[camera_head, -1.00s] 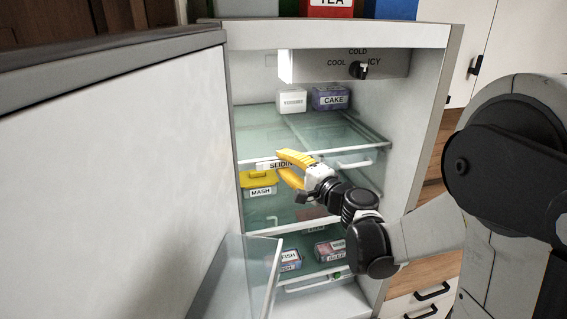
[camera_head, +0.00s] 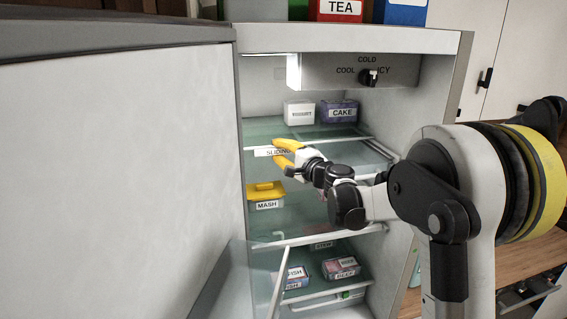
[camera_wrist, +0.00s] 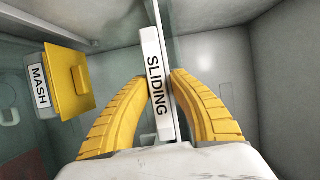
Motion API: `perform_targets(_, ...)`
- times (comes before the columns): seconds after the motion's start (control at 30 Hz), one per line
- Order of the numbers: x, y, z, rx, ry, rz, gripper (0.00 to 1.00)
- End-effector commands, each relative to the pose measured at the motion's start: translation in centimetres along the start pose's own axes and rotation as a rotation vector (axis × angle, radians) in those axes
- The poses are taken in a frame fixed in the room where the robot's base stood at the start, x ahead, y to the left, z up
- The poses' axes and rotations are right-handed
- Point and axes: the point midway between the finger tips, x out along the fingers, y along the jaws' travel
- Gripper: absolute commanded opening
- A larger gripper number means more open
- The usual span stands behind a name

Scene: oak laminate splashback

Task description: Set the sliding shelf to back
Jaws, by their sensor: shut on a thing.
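The sliding shelf is a greenish glass shelf with a pale front bar (camera_head: 340,139) inside the open fridge. Its white "SLIDING" label (camera_head: 267,153) is at the left end of the bar. My gripper (camera_head: 276,147) is at that label with its yellow fingers. In the wrist view my gripper (camera_wrist: 162,77) has one finger on each side of the "SLIDING" strip (camera_wrist: 157,70) and is shut on it. A white yogurt box (camera_head: 299,113) and a purple cake box (camera_head: 340,112) stand towards the back at this shelf's level.
A yellow-lidded mash container (camera_head: 265,195) sits lower left; it also shows in the wrist view (camera_wrist: 70,82). Fish (camera_head: 293,277) and beef (camera_head: 341,268) packs lie further down. The open fridge door (camera_head: 120,170) fills the left. A control panel with a knob (camera_head: 367,77) hangs above.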

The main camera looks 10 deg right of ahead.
Motion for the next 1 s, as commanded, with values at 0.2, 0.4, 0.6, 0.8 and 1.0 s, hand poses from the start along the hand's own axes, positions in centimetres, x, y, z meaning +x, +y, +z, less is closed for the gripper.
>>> perform_targets(0.2,1.3,0.3,-0.5,-0.005,-0.001,0.003,0.00)
perform_targets(0.4,1.4,0.3,-0.5,-0.005,-0.001,0.003,0.00)
perform_targets(0.6,1.4,0.2,-0.5,-0.004,-0.001,0.002,0.43)
perform_targets(0.8,1.4,0.1,-0.5,-0.002,0.000,0.001,0.43)
perform_targets(1.0,1.4,-0.9,-0.6,-0.002,0.000,0.001,0.43)
